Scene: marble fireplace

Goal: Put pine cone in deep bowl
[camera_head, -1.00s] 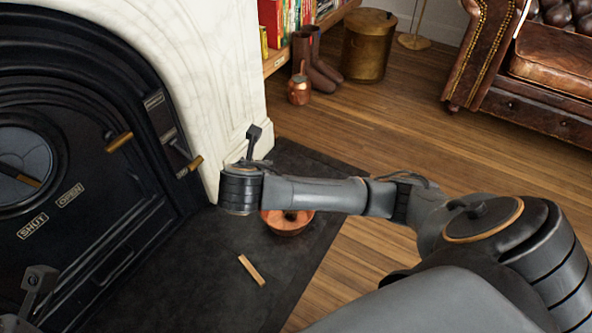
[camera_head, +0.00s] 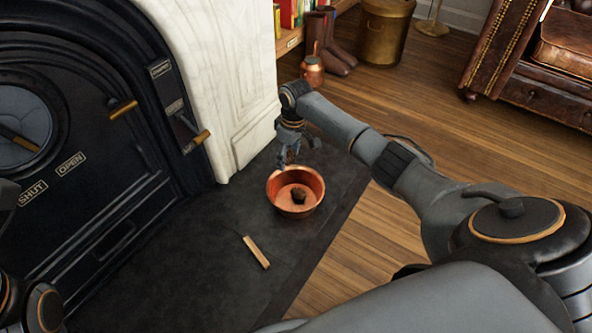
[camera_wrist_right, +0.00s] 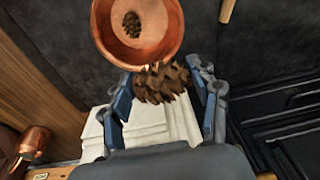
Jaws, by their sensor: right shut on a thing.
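The deep copper bowl (camera_head: 275,195) stands on the dark hearth slab in the head view. A small brown pine cone (camera_head: 298,196) lies inside it. The bowl (camera_wrist_right: 170,45) and the cone in it (camera_wrist_right: 132,24) also show in the right wrist view. My right gripper (camera_head: 289,163) is just behind the bowl's far rim, pointing down. In the right wrist view my right gripper (camera_wrist_right: 164,80) is shut on a second brown pine cone (camera_wrist_right: 160,84), beside and apart from the one in the bowl. Only dark parts of my left arm show at the left edge; its fingers are out of view.
A short wooden stick (camera_head: 256,252) lies on the hearth (camera_head: 200,260) in front of the bowl. The black stove (camera_head: 110,170) and white marble surround (camera_head: 215,75) bound the left. A copper jug (camera_head: 312,71) and boots (camera_head: 330,50) stand behind. The wooden floor right is open.

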